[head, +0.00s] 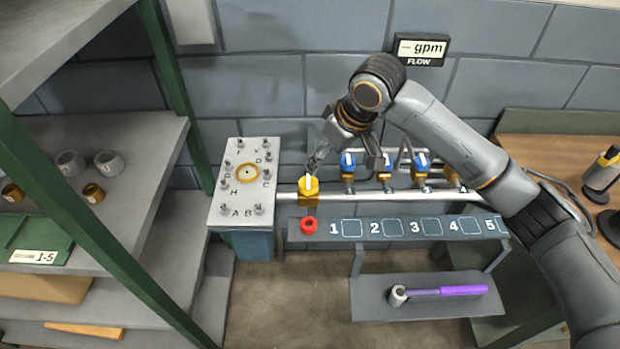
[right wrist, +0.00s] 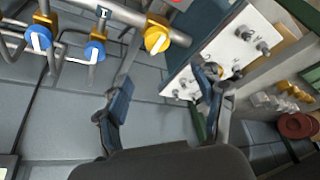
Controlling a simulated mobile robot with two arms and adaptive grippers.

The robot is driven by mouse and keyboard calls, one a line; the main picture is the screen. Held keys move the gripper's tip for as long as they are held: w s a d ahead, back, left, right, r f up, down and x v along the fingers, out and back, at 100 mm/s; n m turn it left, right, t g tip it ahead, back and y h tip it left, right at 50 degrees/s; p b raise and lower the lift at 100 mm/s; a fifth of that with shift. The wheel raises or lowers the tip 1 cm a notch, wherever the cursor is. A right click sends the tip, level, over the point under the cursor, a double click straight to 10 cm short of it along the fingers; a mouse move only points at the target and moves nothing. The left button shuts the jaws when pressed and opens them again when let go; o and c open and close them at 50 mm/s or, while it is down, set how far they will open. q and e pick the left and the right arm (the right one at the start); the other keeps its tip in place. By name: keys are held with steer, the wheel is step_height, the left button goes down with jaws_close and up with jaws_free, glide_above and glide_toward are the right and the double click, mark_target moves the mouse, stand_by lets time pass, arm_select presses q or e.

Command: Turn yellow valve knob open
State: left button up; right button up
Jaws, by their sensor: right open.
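The yellow valve knob (head: 308,187) with a white pointer mark sits at the left end of the horizontal pipe. It also shows in the right wrist view (right wrist: 157,37), top centre, beyond the fingertips. My right gripper (head: 346,163) is open, above and to the right of the knob in the head view, near the wall. In the right wrist view its two fingers (right wrist: 163,92) are spread wide with nothing between them, apart from the knob. My left gripper is not in view.
More valves with blue knobs (head: 348,160) line the pipe to the right. A bolted plate box (head: 240,215) stands left of the knob. Below are a red ring (head: 309,226), a numbered shelf (head: 355,228) and a purple-handled tool (head: 462,290). A flow display (head: 422,49) hangs above.

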mark_target(309, 181)
steer(key=p+x, duration=0.1)
steer(key=x, duration=0.7)
steer(key=p+x, duration=0.1)
steer(key=x, duration=0.4)
steer(key=shift+w+d+f+p, duration=0.1)
steer(key=shift+w+d+p, duration=0.1)
steer(key=shift+w+p, duration=0.1)
steer(key=shift+c, duration=0.4)
steer(key=c, duration=1.1)
